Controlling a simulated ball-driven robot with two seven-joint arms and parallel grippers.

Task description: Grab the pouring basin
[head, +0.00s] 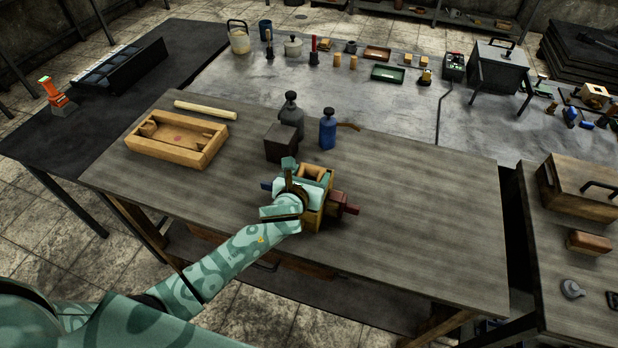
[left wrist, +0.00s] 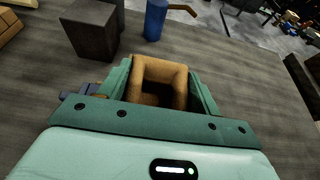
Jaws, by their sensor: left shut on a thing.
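The pouring basin (head: 313,172) is a small tan, square-rimmed piece with a hollow middle. It also shows in the left wrist view (left wrist: 160,68), between the two green fingers. My left gripper (head: 308,174) is shut on it from its two sides. Below it in the head view is a yellowish wooden block-like flask (head: 316,216) with a red handle (head: 349,210) on the right and a blue one on the left. My gripper and wrist hide part of the flask. I cannot tell whether the basin touches the flask. My right gripper is not in view.
A dark block (head: 281,143), a grey bottle (head: 291,115) and a blue bottle (head: 328,130) stand close behind. An open wooden frame (head: 150,154) and a pale rod (head: 205,111) lie at the left. The table's right part (head: 430,210) is clear.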

